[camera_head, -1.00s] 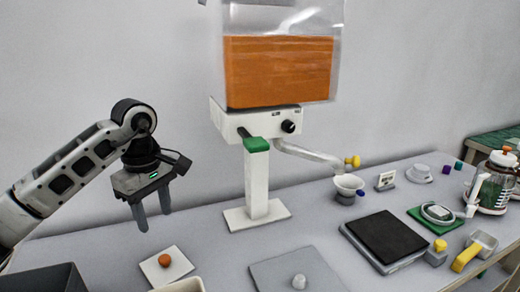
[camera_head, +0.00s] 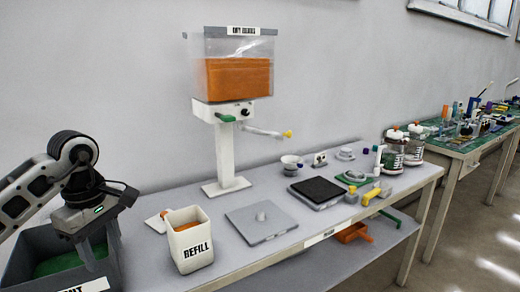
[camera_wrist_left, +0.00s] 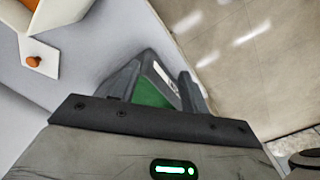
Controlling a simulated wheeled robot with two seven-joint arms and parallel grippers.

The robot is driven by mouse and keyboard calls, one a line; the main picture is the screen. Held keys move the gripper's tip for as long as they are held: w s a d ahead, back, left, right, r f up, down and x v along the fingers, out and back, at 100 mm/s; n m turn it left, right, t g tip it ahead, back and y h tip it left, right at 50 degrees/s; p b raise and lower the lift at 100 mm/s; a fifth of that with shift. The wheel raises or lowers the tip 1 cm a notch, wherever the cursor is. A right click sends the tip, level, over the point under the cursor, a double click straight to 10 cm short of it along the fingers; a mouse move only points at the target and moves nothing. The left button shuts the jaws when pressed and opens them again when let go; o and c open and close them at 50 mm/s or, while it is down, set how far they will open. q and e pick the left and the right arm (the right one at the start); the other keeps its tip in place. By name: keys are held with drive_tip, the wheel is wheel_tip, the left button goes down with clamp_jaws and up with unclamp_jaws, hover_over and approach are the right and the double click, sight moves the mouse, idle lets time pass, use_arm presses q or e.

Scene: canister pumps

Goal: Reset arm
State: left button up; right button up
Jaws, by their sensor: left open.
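My left gripper (camera_head: 94,250) hangs fingers-down over a dark grey bin (camera_head: 28,245) with a green inside, at the left end of the table. Its fingers are apart and nothing shows between them. In the left wrist view, the gripper (camera_wrist_left: 158,85) has the bin's green inside (camera_wrist_left: 150,92) below its fingers. The gripper hides part of the bin and its label. My right gripper is not in view.
A white REFILL container (camera_head: 190,252) stands right of the bin. Behind it is a dispenser (camera_head: 225,150) with an orange-filled clear tank (camera_head: 237,78). A grey plate (camera_head: 245,228), a black pad (camera_head: 318,188) and jars (camera_head: 392,150) stand further right.

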use_arm(q)
drive_tip(key=s+d+f+n+g+h, duration=0.1)
drive_tip(key=s+d+f+h, duration=0.15)
drive_tip(key=d, duration=0.45)
drive_tip(key=s+d+f+h, duration=0.1)
drive_tip(key=d+h, duration=0.3)
drive_tip(key=d, duration=0.2)
drive_tip(key=s+d+f+n+g+h, duration=0.1)
drive_tip(key=s+d+f+h, duration=0.15)
drive_tip(key=d, duration=0.45)
drive_tip(key=s+d+r+n+t+h+p, duration=0.1)
drive_tip(key=s+d+r+n+t+h, duration=0.1)
drive_tip(key=d+r+n+t+h, duration=0.75)
drive_tip(key=w+a+f+n+t+y, duration=0.1)
drive_tip(key=a+f+n+t+y, duration=0.45)
drive_tip(key=n, duration=1.05)
drive_tip(key=w+a+f+n+t+y, duration=0.1)
drive_tip(key=a+f+n+t+y, duration=0.45)
drive_tip(key=n, duration=1.05)
drive_tip(key=s+a+f+n+g+y, duration=0.3)
drive_tip(key=s+f+n+g, duration=0.5)
drive_tip(key=s+f+n, duration=0.3)
wheel_tip(320, 180, down, 4)
drive_tip(key=shift+s+r+n+y+p, duration=0.25)
drive_tip(key=shift+n+y+p, duration=0.15)
drive_tip(key=shift+n+y, duration=0.2)
